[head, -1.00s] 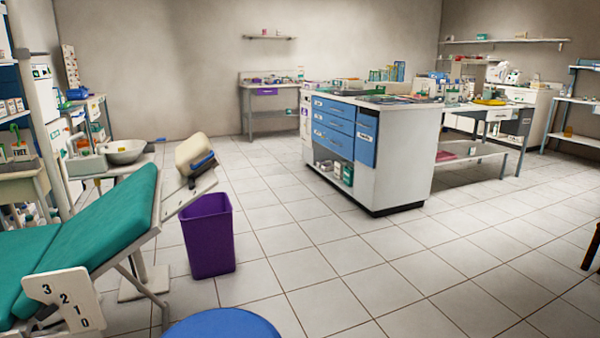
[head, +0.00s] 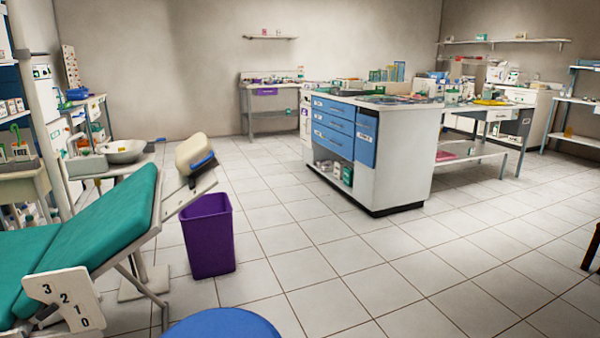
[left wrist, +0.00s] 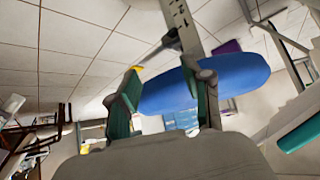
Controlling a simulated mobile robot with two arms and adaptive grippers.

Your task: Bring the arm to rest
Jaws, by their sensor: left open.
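My left gripper (left wrist: 165,100) shows in the left wrist view, its two fingers spread apart with nothing between them. It points out over the room, and the view is tilted. A blue round stool seat (left wrist: 215,82) lies beyond the right finger, which overlaps it in the picture. The same blue seat (head: 222,325) shows at the bottom edge of the head view. Neither arm shows in the head view, and my right gripper is in no frame.
A green dental chair (head: 105,225) stands at the left, with a purple bin (head: 208,238) beside it. A white cabinet with blue drawers (head: 398,165) stands in the middle. The tiled floor (head: 330,275) between them is clear. Benches and shelves line the walls.

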